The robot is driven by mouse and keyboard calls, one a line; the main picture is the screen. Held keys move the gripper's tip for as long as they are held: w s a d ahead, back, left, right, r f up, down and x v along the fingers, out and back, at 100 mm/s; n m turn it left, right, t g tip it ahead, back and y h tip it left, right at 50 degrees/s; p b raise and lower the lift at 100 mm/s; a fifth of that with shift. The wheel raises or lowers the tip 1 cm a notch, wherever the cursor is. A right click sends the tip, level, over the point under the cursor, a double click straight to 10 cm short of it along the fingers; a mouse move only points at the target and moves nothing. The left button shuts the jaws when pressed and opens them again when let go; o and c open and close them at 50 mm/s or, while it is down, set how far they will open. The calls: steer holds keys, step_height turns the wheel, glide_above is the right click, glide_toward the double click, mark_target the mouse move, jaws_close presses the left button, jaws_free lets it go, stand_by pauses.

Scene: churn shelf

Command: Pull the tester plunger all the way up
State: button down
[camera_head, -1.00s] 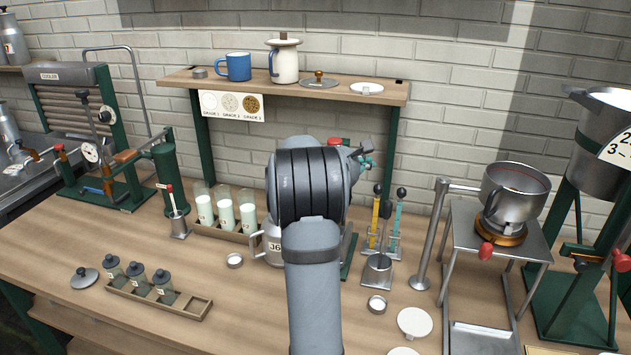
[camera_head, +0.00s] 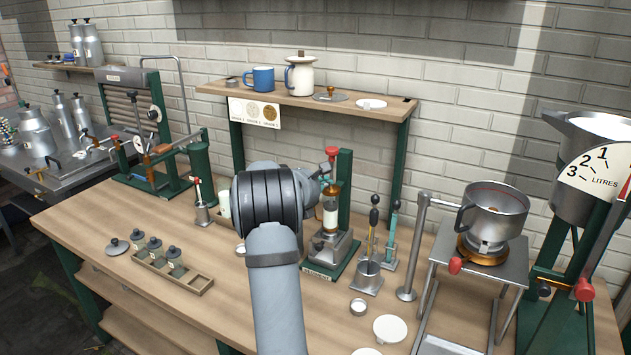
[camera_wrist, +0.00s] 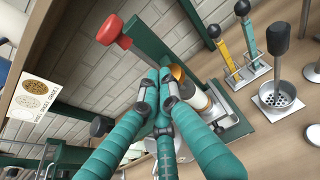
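The tester (camera_head: 344,215) is a green upright on a base, with a pale glass cylinder (camera_head: 330,217) and a red knob (camera_head: 331,151) at the top. The red knob and its arm also show at the upper left in the wrist view (camera_wrist: 113,32). A copper-coloured round part (camera_wrist: 178,73) sits just behind my fingertips. My gripper (camera_wrist: 160,82) has teal fingers drawn together at the tips, beside the tester's upper part. Whether the tips pinch the plunger is hidden. In the head view my wrist covers the left of the tester.
Close to the right of the tester stand a strainer-like cup on a plate (camera_head: 367,277) and upright yellow and teal tools (camera_head: 374,228). A pot (camera_head: 494,210) on a burner stand is farther right. The shelf (camera_head: 300,100) is above and behind. A bottle rack (camera_head: 165,270) lies left.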

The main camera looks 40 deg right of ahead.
mark_target(332, 154)
steer(key=x, duration=0.1)
steer(key=p+x, duration=0.1)
steer(key=x, duration=0.1)
steer(key=shift+w+r, duration=0.15)
steer(key=shift+r, duration=0.15)
step_height(332, 154, up, 3)
steer(key=p, duration=0.2)
steer(key=shift+r+p, duration=0.25)
steer(key=shift+p, duration=0.1)
steer(key=shift+f, duration=0.1)
steer(key=shift+a, duration=0.1)
